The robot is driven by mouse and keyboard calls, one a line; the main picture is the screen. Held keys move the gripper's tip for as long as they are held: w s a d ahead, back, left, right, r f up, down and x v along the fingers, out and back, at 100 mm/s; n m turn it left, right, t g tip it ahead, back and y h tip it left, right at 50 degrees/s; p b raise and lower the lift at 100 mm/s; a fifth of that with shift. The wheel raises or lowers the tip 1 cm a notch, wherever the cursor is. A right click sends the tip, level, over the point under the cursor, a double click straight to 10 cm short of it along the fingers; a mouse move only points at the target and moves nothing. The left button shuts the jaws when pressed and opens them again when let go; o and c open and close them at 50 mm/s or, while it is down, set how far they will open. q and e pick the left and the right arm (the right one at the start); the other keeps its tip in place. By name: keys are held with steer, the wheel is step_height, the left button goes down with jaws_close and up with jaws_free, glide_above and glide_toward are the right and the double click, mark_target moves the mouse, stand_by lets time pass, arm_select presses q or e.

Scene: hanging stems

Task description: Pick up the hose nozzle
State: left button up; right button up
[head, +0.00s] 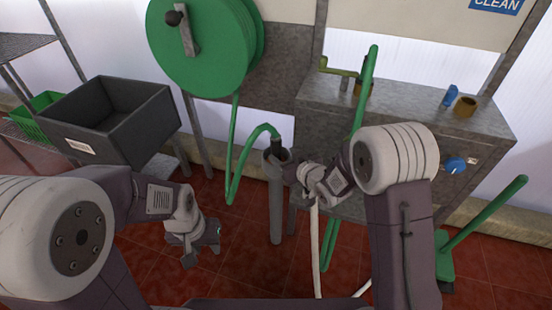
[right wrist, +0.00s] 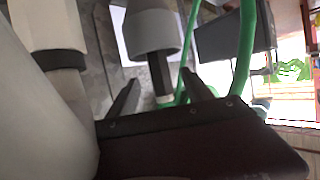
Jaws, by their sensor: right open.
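The hose nozzle (head: 277,145) is a dark piece on the end of the green hose (head: 233,150). It stands in the top of an upright grey tube holder (head: 277,205). In the right wrist view the dark nozzle (right wrist: 158,68) sticks out of the grey holder (right wrist: 150,30), with a pale collar by the green hose. My right gripper (right wrist: 161,79) is open, its two fingers on either side of the nozzle; contact cannot be made out. My left gripper (head: 193,246) hangs low at the left, away from the nozzle; its jaw opening is unclear.
A green hose reel (head: 200,45) is on the wall behind. A dark grey bin (head: 105,125) stands at left. A grey metal bench (head: 410,105) with taps is at right. A green-handled broom (head: 480,220) leans there. A white hose (head: 316,250) hangs below my right wrist.

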mark_target(278, 152)
steer(key=shift+x, duration=1.2)
steer(key=b+x, duration=0.2)
steer(key=x, duration=0.3)
steer(key=shift+d+f, duration=0.1)
steer(key=shift+f, duration=0.05)
steer(key=shift+c, duration=0.7)
jaws_close()
step_height(278, 152, up, 10)
steer(key=p, duration=0.4)
